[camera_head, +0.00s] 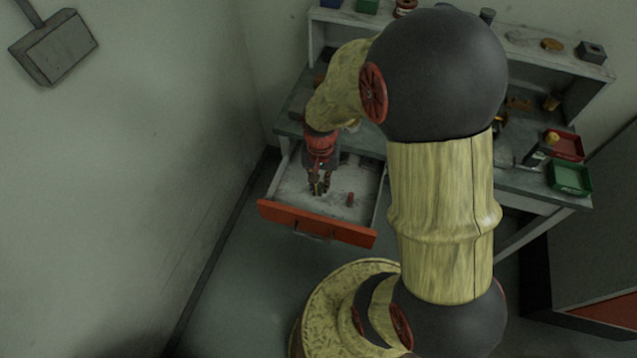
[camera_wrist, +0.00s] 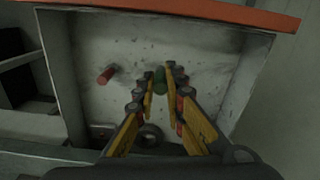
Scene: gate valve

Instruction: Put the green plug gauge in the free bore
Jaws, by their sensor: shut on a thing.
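My gripper (camera_head: 319,188) reaches down into an open drawer (camera_head: 300,216) with an orange-red front. In the wrist view its yellow fingers (camera_wrist: 160,88) close around the green plug gauge (camera_wrist: 160,75), a small dark green cylinder. The fingers hide part of it, and I cannot tell whether it touches the drawer floor. I cannot make out a free bore.
A grey ring-shaped thing (camera_wrist: 151,135) lies in the drawer. The workbench (camera_head: 510,185) carries a red tray (camera_head: 566,146), a green tray (camera_head: 571,179) and small items. A shelf (camera_head: 329,15) with more items runs behind it.

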